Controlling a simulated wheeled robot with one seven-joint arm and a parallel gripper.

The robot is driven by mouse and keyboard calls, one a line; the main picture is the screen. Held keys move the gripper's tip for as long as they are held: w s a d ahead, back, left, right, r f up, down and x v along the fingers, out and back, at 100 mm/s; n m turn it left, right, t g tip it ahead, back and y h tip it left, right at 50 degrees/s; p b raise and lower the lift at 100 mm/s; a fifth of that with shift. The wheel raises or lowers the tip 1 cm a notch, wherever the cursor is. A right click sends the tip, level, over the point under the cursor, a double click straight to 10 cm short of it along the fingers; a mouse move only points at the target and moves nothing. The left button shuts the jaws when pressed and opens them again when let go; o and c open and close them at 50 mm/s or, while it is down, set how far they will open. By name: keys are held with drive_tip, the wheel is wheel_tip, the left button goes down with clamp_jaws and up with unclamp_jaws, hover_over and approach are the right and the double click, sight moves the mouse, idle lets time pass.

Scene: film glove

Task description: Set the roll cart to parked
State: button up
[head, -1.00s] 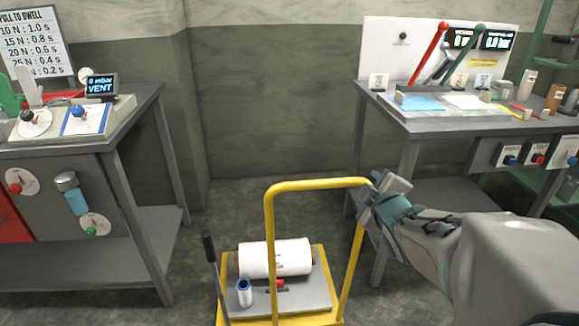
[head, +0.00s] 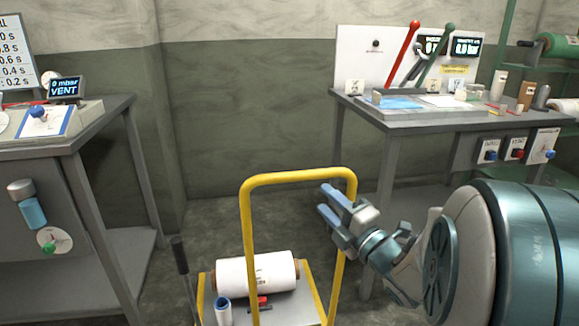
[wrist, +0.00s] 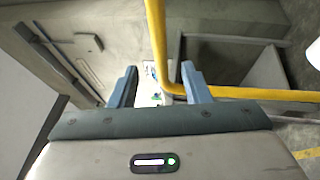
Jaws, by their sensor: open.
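The roll cart has a yellow hoop handle (head: 247,225) and a low grey deck (head: 287,312) with a yellow edge. A white roll (head: 240,275) lies on the deck. A small red piece (head: 263,300) sits at a slot in front of the roll. A dark-gripped lever (head: 180,256) stands at the cart's left side. My gripper (head: 326,203) is open at the handle's right upright, its fingers overlapping it in the head view. In the wrist view, the yellow bar (wrist: 157,45) runs down between the fingers (wrist: 160,84) and bends right past the right finger; contact is unclear.
A white and blue cylinder (head: 223,312) stands on the deck's front left. A grey bench (head: 120,103) stands left of the cart, another bench (head: 400,125) with levers and displays at the right. The floor (head: 215,215) behind the cart is open.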

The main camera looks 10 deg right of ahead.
drive_tip(key=x, duration=1.2)
drive_tip(key=shift+p, duration=0.45)
drive_tip(key=shift+w+a, duration=0.1)
clamp_jaws()
